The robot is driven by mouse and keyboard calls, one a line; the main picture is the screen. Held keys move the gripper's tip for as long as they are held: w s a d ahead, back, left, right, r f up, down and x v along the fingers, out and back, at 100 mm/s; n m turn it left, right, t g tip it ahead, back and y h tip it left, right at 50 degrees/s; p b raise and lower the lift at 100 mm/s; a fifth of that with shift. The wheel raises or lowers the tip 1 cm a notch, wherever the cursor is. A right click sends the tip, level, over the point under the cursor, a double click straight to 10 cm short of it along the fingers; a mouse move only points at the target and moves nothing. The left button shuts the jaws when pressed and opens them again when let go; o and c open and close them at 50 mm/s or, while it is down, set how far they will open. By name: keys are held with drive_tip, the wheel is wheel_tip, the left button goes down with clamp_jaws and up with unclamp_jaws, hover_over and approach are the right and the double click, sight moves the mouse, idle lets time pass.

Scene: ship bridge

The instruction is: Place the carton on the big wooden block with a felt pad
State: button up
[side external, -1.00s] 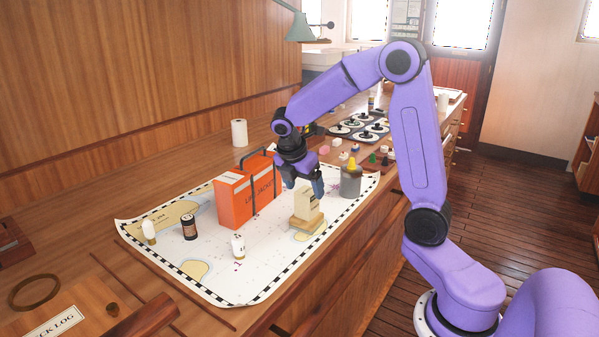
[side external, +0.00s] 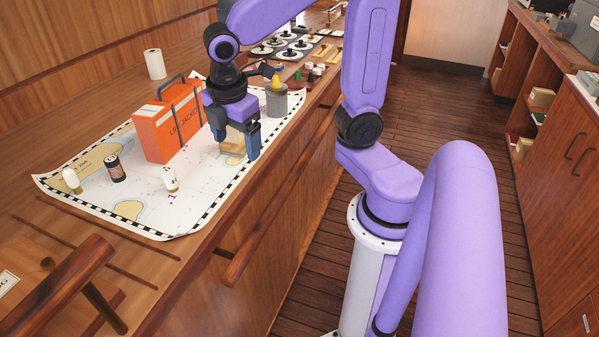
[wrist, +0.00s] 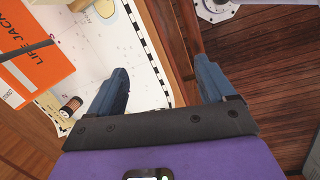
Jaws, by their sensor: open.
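A small beige carton (side external: 235,135) appears to stand upright on a pale wooden block (side external: 231,149) near the chart's right side. My gripper (side external: 236,144) points down at it, one blue finger to either side in the side view. The jaws are open; I cannot tell whether a finger touches the carton. The gripper hides much of the carton and part of the block, and I cannot make out a felt pad. In the wrist view the open fingers (wrist: 161,66) show, with neither carton nor block recognisable between them.
An orange life jacket box (side external: 168,125) stands left of my gripper. A grey pot (side external: 277,103) with a yellow-topped piece is close on the right. A dark bottle (side external: 116,168) and small white containers stand on the chart (side external: 90,185).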

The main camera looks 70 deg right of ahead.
drive_tip(key=s+a+f+m+y, duration=0.1)
drive_tip(key=s, duration=0.6)
drive_tip(key=s+a+f+m+y, duration=0.1)
drive_tip(key=s+a+f, duration=0.1)
drive_tip(key=s, duration=0.6)
drive_tip(key=shift+m+g, duration=0.4)
